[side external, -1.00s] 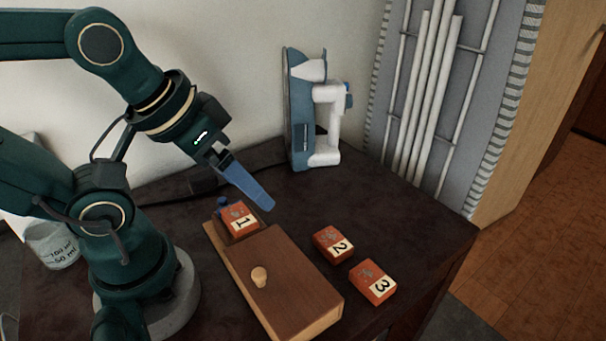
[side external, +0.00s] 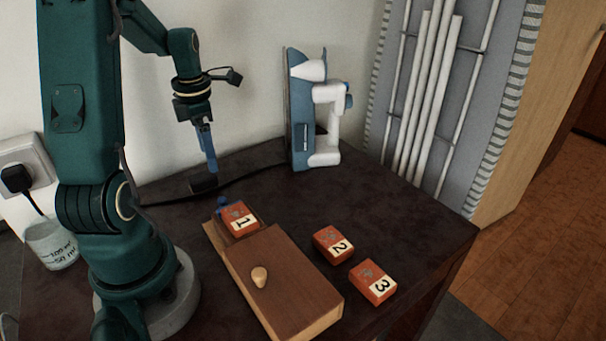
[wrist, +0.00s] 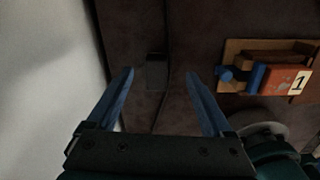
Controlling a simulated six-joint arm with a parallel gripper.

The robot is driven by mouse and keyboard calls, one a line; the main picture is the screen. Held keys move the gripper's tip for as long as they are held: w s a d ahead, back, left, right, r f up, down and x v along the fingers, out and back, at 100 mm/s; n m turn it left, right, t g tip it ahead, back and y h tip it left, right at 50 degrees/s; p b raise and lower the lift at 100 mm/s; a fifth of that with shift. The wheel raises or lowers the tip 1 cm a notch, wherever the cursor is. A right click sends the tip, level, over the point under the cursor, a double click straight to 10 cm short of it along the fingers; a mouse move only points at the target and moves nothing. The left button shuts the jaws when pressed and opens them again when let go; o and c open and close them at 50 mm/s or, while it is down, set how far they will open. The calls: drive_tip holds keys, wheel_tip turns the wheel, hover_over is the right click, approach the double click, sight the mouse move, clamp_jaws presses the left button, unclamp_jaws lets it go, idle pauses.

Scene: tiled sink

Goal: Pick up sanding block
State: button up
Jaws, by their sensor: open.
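A small dark block, which looks like the sanding block (side external: 203,184), lies on the dark tabletop near the wall, close to a black cable. In the wrist view the block (wrist: 156,75) is hard to make out against the table, between the two blue fingers. My gripper (side external: 211,168) points down and hangs above the block with nothing held. In the wrist view my gripper (wrist: 160,73) is open, with a wide gap between its fingertips. I cannot tell the exact height above the block.
A wooden box (side external: 290,277) carries the orange block marked 1 (side external: 239,218). Orange blocks marked 2 (side external: 332,245) and 3 (side external: 372,282) lie to its right. A blue-and-white device (side external: 299,115) stands at the back. The wall (wrist: 45,80) is close on the left.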

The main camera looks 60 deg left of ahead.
sight(202, 175)
drive_tip(key=shift+s+a+f+n+h, duration=0.15)
drive_tip(key=shift+s+a+f+n, duration=0.1)
drive_tip(key=shift+s+f, duration=0.25)
drive_tip(key=shift+s+a+f+n+h, duration=0.15)
drive_tip(key=shift+s+a+f+n, duration=0.15)
drive_tip(key=shift+s, duration=0.25)
drive_tip(key=shift+f, duration=2.45)
clamp_jaws()
